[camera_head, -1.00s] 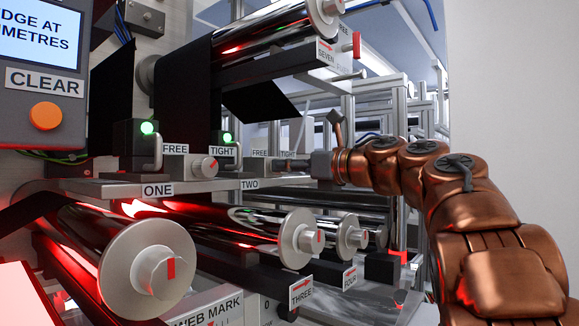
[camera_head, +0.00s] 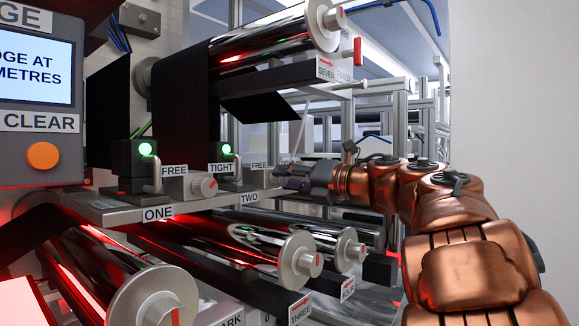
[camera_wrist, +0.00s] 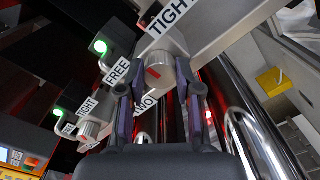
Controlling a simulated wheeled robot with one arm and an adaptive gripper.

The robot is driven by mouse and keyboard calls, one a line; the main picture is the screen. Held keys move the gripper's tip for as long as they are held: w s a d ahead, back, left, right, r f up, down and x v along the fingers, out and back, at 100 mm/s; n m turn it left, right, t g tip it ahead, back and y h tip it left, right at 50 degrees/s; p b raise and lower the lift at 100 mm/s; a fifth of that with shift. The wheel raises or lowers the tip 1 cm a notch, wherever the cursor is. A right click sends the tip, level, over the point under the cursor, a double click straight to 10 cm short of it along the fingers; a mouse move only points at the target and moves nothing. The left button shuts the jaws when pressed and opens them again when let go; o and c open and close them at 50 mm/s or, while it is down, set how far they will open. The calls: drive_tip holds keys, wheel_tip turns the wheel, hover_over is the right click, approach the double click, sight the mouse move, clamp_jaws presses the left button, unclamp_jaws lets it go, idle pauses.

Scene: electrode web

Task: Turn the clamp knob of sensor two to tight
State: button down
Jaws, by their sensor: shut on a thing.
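The clamp knob of sensor two (camera_wrist: 165,76) is a grey round knob with a red mark, between the FREE (camera_wrist: 118,71) and TIGHT (camera_wrist: 168,17) labels in the wrist view. My gripper (camera_wrist: 160,92) has its two fingers on either side of the knob and is shut on it. In the head view my gripper (camera_head: 292,180) reaches in from the right and hides this knob. The TWO label (camera_head: 249,197) is on the rail edge below. Sensor two's green lamp (camera_head: 226,149) is lit.
Sensor one's knob (camera_head: 204,187) and lit green lamp (camera_head: 145,149) are to the left on the same rail (camera_head: 115,212). Shiny rollers (camera_head: 296,262) run below the rail, and another roller (camera_head: 322,20) is above. An orange button (camera_head: 43,156) is on the panel at left.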

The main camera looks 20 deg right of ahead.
drive_tip(key=m+p, duration=0.9)
drive_tip(key=shift+f, duration=0.1)
idle(0.4)
drive_tip(key=c, duration=0.8)
unclamp_jaws()
drive_tip(key=v, duration=1.2)
